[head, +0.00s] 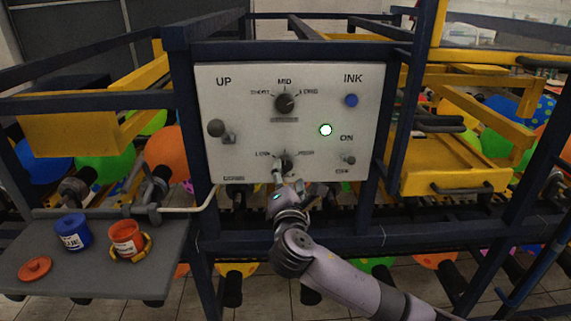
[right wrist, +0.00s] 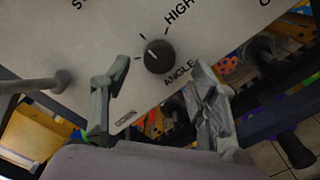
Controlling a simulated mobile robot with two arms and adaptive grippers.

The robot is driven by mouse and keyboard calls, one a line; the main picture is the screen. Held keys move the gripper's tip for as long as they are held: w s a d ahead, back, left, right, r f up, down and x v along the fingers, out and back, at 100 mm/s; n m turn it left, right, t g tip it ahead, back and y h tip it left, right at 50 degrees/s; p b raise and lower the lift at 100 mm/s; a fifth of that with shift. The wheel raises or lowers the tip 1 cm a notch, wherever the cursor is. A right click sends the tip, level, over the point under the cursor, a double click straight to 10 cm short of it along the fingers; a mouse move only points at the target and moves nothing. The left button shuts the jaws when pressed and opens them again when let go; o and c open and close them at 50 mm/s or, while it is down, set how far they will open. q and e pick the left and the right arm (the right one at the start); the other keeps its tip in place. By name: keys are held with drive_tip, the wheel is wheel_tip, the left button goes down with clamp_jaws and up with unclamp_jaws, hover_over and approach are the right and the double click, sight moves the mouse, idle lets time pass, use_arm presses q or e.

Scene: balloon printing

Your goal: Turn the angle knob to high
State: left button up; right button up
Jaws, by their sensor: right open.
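The angle knob (head: 285,161) is a dark round dial low on the white control panel (head: 240,90), between its LOW and HIGH labels. In the right wrist view the knob (right wrist: 159,56) shows a white mark pointing up-left, away from the ANGLE label, roughly midway between the two sides. The HIGH label (right wrist: 180,11) is up-right of it there. My right gripper (head: 290,184) is just in front of and below the knob. In the wrist view its fingers (right wrist: 158,80) are spread wide on either side, with the knob ahead between their tips, apparently untouched. My left gripper is out of view.
Levers stand at left (head: 217,129) and right (head: 347,159). Dark frame posts flank the panel. A side shelf (head: 100,275) holds blue and red ink pots.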

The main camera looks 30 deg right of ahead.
sight(286, 167)
drive_tip(key=shift+p+x, duration=0.35)
drive_tip(key=shift+x, duration=2)
drive_tip(key=shift+c, duration=0.5)
drive_tip(key=shift+f, duration=0.1)
drive_tip(key=c, duration=1.1)
